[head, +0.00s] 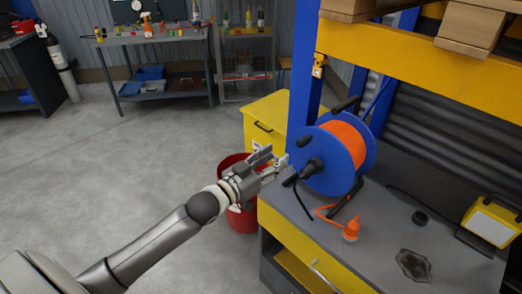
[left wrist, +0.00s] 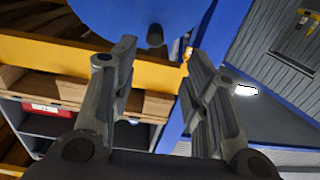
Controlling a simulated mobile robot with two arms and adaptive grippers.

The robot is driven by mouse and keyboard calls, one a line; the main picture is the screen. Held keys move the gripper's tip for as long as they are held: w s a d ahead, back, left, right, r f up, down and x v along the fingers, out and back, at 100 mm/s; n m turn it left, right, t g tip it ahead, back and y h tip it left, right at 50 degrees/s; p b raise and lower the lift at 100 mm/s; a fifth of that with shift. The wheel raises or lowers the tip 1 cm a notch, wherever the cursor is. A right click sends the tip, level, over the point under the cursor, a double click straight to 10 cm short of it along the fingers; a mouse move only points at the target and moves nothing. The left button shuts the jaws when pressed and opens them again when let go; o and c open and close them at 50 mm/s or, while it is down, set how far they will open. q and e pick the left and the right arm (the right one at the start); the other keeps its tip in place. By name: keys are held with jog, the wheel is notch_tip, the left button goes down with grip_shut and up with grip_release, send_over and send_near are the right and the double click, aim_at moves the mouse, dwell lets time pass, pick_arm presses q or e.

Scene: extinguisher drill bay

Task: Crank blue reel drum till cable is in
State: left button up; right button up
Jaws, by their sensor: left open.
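The blue reel drum (head: 318,157) stands upright in a black frame on the grey workbench, with orange cable (head: 346,136) wound on it. A dark knob (head: 305,141) sticks out near the upper part of its face, and a black hub sits near the middle. Loose orange cable (head: 326,212) lies on the bench below the drum. My left gripper (head: 277,160) is open and empty, just left of the drum face and apart from the knob. In the left wrist view, the drum (left wrist: 115,12) and a dark knob (left wrist: 155,36) appear beyond the open fingers (left wrist: 158,70). My right gripper is out of view.
A blue post rises behind the drum. The floor at left is clear.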

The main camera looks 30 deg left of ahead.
aim_at(298, 145)
pick_arm(q)
jog(key=shift+n, duration=0.4)
jog(key=x, duration=0.3)
jog(key=p+x, duration=0.1)
jog(key=x, duration=0.5)
jog(key=shift+w+d+f+p, duration=0.1)
jog(key=shift+w+d+p, duration=0.2)
jog(key=shift+d, duration=0.2)
jog(key=shift+w+d, duration=0.15)
jog(key=shift+w, duration=0.4)
grip_shut()
